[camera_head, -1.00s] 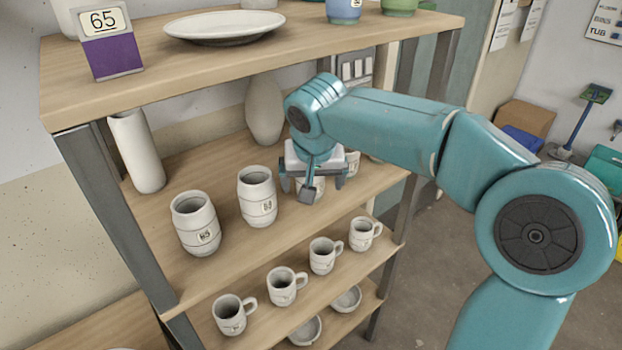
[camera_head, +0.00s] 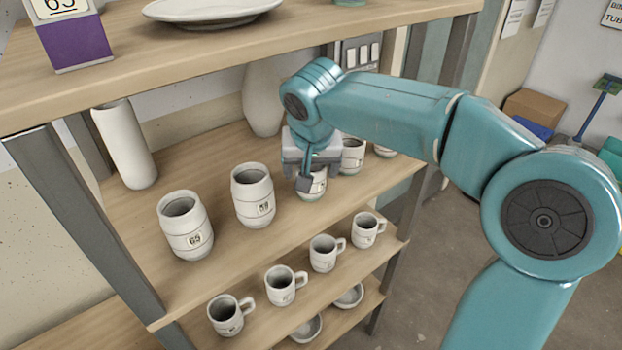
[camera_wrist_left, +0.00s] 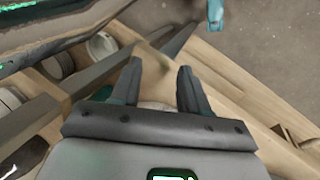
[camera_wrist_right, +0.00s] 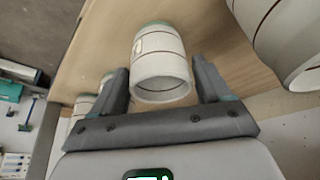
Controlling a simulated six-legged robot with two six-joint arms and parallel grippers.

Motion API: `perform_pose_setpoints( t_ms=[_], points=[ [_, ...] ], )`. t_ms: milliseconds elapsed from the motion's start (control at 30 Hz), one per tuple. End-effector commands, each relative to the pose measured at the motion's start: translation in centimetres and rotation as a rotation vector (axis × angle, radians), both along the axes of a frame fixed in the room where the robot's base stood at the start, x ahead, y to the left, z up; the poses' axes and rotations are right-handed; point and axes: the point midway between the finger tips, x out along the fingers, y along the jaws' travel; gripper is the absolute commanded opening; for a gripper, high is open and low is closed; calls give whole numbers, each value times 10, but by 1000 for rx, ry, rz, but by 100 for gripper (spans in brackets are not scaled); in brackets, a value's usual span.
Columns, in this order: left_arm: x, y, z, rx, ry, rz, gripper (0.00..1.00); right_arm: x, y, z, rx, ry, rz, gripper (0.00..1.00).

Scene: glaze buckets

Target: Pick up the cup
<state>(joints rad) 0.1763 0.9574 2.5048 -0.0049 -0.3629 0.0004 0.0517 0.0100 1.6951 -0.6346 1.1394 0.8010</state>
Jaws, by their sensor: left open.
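A whitish cup (camera_head: 314,186) with a dark stripe and a label stands on the middle shelf, partly hidden by my right gripper (camera_head: 318,172). In the right wrist view the cup (camera_wrist_right: 160,66) lies ahead, between the two fingers of my right gripper (camera_wrist_right: 162,80). The jaws are open, with a gap on each side of the cup. My left gripper (camera_wrist_left: 160,70) is open and empty in the left wrist view, above wooden shelf boards. It is not in the head view.
Similar cups (camera_head: 253,196) and (camera_head: 185,226) stand to the left on the same shelf, and another (camera_head: 352,153) to the right. Tall vases (camera_head: 125,145) stand behind. Handled mugs (camera_head: 281,285) line the lower shelf. The upper shelf (camera_head: 330,45) overhangs behind my arm.

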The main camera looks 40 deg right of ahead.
Motion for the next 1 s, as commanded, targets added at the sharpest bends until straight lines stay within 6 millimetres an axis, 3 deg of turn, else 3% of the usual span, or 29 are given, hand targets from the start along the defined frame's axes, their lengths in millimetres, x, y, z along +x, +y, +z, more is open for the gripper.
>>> perform_pose_setpoints(
  t_ms=[33, 100, 133, 533, 1000],
  points=[
    [0, 0, 0, 0, 0, 0, 45, 0, 0, 0, 0, 0, 0, 59],
    [0, 0, 0, 0, 0, 0, 45, 0, 1, 0, 0, 2, 1, 36],
    [0, 0, 0, 0, 0, 0, 45, 0, 0, -1, 0, 2, 1, 33],
    [0, 0, 2, 0, 0, 0, 45, 1, -1, -1, 2, 9, 0, 33],
    [0, 0, 13, 0, 0, 0, 45, 4, -7, 14, 0, 4, 3, 33]
  ],
)
